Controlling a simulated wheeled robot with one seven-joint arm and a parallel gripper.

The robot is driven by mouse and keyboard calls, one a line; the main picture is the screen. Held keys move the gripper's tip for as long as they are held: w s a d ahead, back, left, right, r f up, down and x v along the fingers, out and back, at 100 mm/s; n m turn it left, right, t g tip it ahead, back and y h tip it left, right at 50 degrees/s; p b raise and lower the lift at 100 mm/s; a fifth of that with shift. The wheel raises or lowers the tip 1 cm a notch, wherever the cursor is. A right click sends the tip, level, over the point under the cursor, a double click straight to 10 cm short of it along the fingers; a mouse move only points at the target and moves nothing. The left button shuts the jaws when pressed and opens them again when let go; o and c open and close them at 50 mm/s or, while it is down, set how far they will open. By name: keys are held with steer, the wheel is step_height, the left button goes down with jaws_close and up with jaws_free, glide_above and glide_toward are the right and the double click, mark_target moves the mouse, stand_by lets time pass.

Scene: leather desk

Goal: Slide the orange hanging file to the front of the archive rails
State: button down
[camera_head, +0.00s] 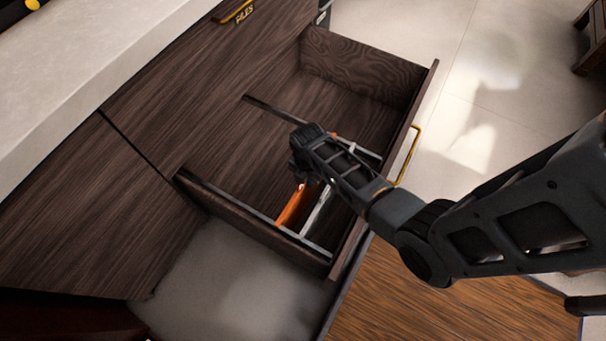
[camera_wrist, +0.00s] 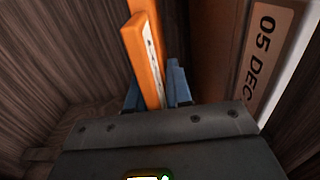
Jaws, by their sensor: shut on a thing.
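The orange hanging file (camera_head: 293,206) hangs in the open drawer (camera_head: 259,225), between its two rails, and is mostly hidden by my arm in the head view. In the wrist view the orange file (camera_wrist: 145,60) stands between the two blue-grey fingers of my gripper (camera_wrist: 158,90), which is shut on it. A pale strip runs along the file's side. The metal rail (camera_head: 309,243) at the near side of the drawer shows beside the file. My fingertips are hidden behind the wrist in the head view.
A grey-white file (camera_head: 318,209) hangs just right of the orange one, toward the drawer front. A label reading "05 DEC" (camera_wrist: 266,48) shows close on the right in the wrist view. The drawer front has a brass handle (camera_head: 408,156). The drawer's far part looks empty.

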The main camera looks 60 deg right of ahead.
steer(key=shift+s+p, duration=0.7)
steer(key=shift+s, duration=0.95)
steer(key=c, duration=1)
jaws_free()
steer(key=shift+o, duration=0.2)
step_height(320, 180, up, 8)
steer(key=p, duration=0.3)
steer(key=shift+f, duration=0.15)
